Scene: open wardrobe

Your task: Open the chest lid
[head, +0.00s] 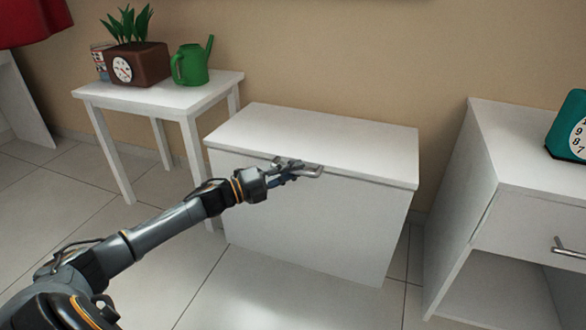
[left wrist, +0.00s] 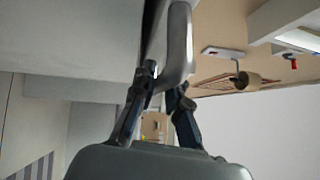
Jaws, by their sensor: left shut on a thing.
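The white chest (head: 305,222) stands against the wall in the middle of the head view. Its white lid (head: 325,139) lies flat and looks closed. A grey metal handle (head: 310,171) sits at the lid's front edge; it also shows close up in the left wrist view (left wrist: 179,45). My left gripper (head: 292,170) is at the front edge of the lid, shut on the handle. In the left wrist view its two fingers (left wrist: 163,90) are on either side of the handle. My right gripper is not in view.
A white side table (head: 165,101) at the left holds a plant in a brown clock pot (head: 137,63) and a green watering can (head: 192,64). A white nightstand (head: 530,180) with a teal clock (head: 571,128) stands close at the right. The tiled floor in front of the chest is clear.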

